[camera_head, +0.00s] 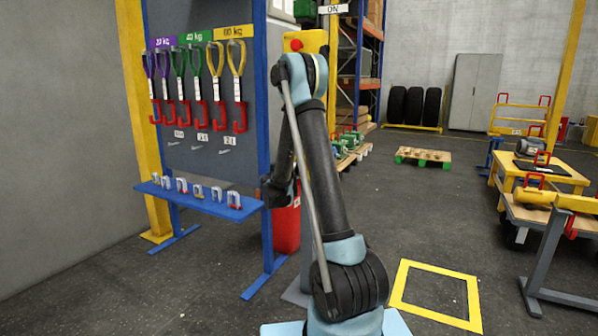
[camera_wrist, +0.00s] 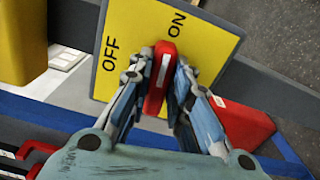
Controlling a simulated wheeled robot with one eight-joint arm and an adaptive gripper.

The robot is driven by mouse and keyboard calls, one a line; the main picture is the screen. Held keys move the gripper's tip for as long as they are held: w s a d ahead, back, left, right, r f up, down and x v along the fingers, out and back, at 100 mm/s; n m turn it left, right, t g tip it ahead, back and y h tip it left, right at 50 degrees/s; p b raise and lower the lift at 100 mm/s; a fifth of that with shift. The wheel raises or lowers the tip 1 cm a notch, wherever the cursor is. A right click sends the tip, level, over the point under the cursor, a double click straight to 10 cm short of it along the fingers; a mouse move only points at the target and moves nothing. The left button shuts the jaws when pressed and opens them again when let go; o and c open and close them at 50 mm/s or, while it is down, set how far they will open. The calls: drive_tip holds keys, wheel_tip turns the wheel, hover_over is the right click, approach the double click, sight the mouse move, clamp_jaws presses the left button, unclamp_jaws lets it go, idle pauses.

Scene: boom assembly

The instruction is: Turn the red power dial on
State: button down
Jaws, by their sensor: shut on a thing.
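The red power dial (camera_wrist: 162,75) is a narrow red handle with a white stripe. It sits on a yellow plate (camera_wrist: 135,25) marked OFF at left and ON at upper right. In the wrist view the dial's upper end lies between the two words, so it is not lined up squarely with either. My gripper (camera_wrist: 161,88) is shut on the dial, one finger on each side. The fingers hide parts of the plate's lower edge. In the head view I cannot make out the dial or my fingertips; my arm stands in front.
A yellow box with a red button (camera_head: 296,45) stands behind my arm. A blue rack (camera_head: 215,202) with hanging slings and shackles is at left. A red bin (camera_head: 286,228) stands beside it. The floor at right holds a yellow square outline (camera_head: 436,313) and carts.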

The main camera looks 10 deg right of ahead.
drive_tip(key=shift+s+d+f+m, duration=0.1)
drive_tip(key=shift+d+f+m, duration=0.1)
drive_tip(key=shift+m, duration=0.7)
drive_tip(key=c, duration=1.5)
unclamp_jaws()
drive_tip(key=shift+a, duration=0.1)
drive_tip(key=shift+a, duration=0.1)
drive_tip(key=v, duration=1.1)
drive_tip(key=shift+s+a, duration=0.2)
drive_tip(key=shift+s, duration=0.05)
